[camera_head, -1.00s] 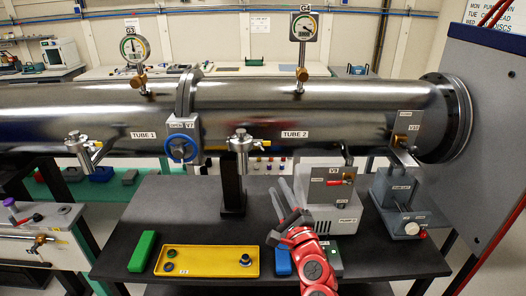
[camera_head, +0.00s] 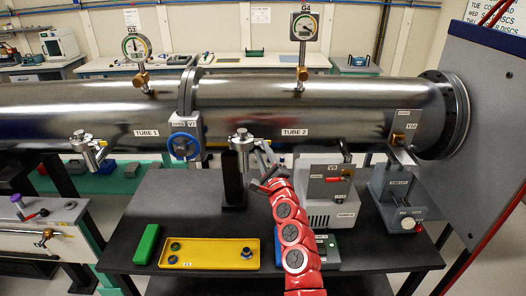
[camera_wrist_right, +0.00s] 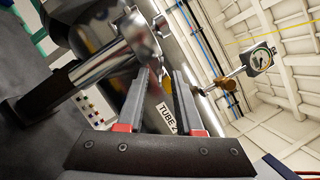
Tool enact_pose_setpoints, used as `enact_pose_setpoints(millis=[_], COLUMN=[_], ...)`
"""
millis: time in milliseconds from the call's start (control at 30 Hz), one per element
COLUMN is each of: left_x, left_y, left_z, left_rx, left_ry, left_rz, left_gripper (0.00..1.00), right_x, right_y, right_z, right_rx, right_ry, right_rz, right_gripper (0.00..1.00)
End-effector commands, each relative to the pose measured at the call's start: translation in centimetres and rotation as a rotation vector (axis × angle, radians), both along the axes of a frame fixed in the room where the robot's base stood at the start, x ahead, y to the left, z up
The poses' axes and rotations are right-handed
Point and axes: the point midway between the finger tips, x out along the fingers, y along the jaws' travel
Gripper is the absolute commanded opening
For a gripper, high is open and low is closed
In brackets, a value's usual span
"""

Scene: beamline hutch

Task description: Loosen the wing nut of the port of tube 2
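The port of tube 2 (camera_head: 241,142) is a chrome stub with a wider capped top on the front of tube 2 (camera_head: 350,105). In the right wrist view the port (camera_wrist_right: 95,68) fills the upper left as a shiny cylinder. Small metal parts at its clamp (camera_wrist_right: 157,25) show just beyond the fingertips; I cannot clearly make out the wing nut's wings. My left gripper is not in view.
A black table (camera_head: 190,210) below carries a yellow tray (camera_head: 210,262) with small parts, a green block (camera_head: 146,244) and a grey pump unit (camera_head: 318,205). Gauge G4 (camera_head: 304,28) stands on tube 2. Valve V7's blue wheel (camera_head: 183,146) is left of the port.

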Motion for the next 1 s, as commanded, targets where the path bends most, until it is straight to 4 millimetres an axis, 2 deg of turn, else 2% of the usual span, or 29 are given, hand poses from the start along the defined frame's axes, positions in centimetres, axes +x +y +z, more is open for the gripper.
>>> enact_pose_setpoints(millis=[300, 500, 1000], left_x=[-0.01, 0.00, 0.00], left_y=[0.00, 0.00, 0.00], left_z=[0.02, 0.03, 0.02], left_rx=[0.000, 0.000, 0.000], left_ry=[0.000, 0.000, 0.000], left_rz=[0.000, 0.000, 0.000], left_gripper=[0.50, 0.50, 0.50], right_x=[0.18, 0.17, 0.16], right_y=[0.04, 0.04, 0.06], right_z=[0.02, 0.01, 0.02], right_rx=[0.000, -0.001, -0.001], right_ry=[0.001, 0.000, 0.000], right_rz=[0.001, 0.000, 0.000], right_gripper=[0.33, 0.00, 0.00])
